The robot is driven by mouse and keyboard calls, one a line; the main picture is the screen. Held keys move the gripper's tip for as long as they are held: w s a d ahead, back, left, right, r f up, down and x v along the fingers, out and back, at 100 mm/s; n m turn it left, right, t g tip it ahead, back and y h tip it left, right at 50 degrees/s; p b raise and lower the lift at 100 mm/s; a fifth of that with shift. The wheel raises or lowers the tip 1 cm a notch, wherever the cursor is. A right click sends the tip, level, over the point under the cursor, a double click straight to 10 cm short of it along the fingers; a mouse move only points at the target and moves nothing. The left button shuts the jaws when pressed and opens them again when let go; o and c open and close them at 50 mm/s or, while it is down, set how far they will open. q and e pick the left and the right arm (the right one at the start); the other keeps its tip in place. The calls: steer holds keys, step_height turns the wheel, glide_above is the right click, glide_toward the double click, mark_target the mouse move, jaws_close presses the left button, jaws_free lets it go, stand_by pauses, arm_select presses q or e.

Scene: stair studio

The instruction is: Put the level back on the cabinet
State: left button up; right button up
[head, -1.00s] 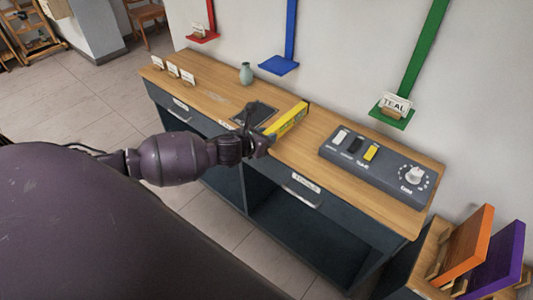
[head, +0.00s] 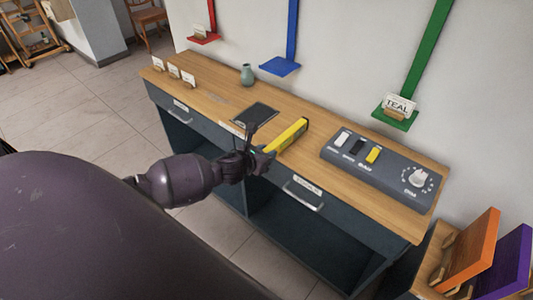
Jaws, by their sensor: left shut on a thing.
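The yellow level (head: 289,134) is at the middle of the head view, over the front part of the cabinet's wooden top (head: 325,126). My left gripper (head: 264,155) is shut on the level's near end, close to the cabinet's front edge. The level's far end points toward the wall. I cannot tell whether the level touches the top. My wrist hides part of the cabinet's front edge. My right gripper is not in view.
A grey control panel (head: 375,172) with switches and a dial stands right of the level. A dark square pad (head: 254,115) lies to its left. A vase (head: 247,74) and several small cards stand farther left. Orange (head: 472,250) and purple boards stand at lower right.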

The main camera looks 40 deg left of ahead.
arm_select(q)
steer(key=o, duration=0.8)
steer(key=shift+f, duration=0.15)
steer(key=shift+o, duration=1.1)
steer(key=shift+r, duration=0.25)
steer(key=d+p+v, duration=0.1)
steer(key=v, duration=1)
steer(key=s+d+f+n, duration=0.2)
steer(key=s+n, duration=0.3)
steer(key=n, duration=0.7)
steer(key=s+d+f+n+g, duration=0.1)
steer(key=s+d+f+n, duration=0.2)
steer(key=n, duration=0.9)
steer(key=s+d+f+n+g+y, duration=0.1)
steer(key=s+d+f+n, duration=0.2)
steer(key=s+n, duration=0.4)
steer(key=n, duration=0.4)
steer(key=shift+d+n, duration=0.25)
steer(key=shift+n, duration=0.15)
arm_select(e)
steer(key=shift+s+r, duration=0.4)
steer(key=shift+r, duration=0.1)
